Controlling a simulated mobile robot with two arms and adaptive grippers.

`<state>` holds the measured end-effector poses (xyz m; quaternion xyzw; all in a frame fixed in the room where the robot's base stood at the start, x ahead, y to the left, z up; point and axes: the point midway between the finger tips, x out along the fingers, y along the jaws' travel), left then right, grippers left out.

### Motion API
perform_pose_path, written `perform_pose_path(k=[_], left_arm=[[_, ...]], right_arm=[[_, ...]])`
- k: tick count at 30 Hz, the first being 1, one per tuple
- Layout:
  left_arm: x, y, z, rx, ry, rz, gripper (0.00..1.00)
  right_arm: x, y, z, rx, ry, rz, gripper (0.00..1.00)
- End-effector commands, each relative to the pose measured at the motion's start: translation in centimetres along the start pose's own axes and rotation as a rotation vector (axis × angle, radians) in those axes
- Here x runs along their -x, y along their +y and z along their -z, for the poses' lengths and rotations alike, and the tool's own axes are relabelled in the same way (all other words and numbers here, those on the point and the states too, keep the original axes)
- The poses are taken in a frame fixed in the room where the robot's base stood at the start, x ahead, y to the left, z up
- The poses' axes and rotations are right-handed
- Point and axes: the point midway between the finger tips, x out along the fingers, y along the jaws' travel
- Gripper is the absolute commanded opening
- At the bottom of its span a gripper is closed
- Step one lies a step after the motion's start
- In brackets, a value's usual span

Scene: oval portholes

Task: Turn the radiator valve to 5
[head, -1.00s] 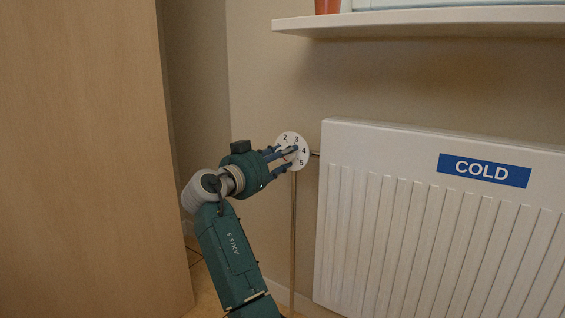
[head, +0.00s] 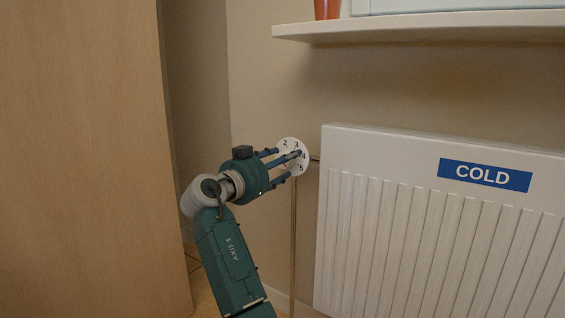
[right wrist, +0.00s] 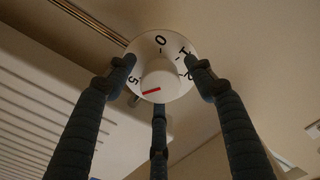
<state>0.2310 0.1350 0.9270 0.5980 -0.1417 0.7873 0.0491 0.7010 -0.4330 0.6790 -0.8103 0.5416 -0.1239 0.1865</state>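In the right wrist view the dial (right wrist: 178,42) shows 0, 1, 2 and 5. Its white knob (right wrist: 160,75) has a red mark (right wrist: 151,91) at lower left, near the 5; its exact alignment is hard to tell. My right gripper (head: 288,160) is in front of the dial. Its three fingers are spread around the knob, with gaps visible beside it. My left gripper is not in view.
A white radiator (head: 430,225) with a blue COLD sign (head: 485,175) stands close to the right. A white shelf (head: 420,27) with an orange pot (head: 327,9) juts out above. A pipe (head: 294,235) runs down below the valve. A wooden panel (head: 80,160) fills the left.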

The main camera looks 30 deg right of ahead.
Motion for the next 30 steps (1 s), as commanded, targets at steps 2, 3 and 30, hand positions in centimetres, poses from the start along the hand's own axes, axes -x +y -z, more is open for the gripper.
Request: perform_pose_path(k=[2, 3, 30], left_arm=[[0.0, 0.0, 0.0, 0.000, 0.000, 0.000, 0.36], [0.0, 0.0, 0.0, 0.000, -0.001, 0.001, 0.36], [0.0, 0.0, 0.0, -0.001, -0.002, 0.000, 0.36]], right_arm=[[0.0, 0.0, 0.0, 0.000, 0.000, 0.000, 0.53], [0.0, 0.0, 0.0, 0.000, 0.001, 0.000, 0.53], [12.0, 0.0, 0.0, 0.000, 0.000, 0.000, 0.53]])
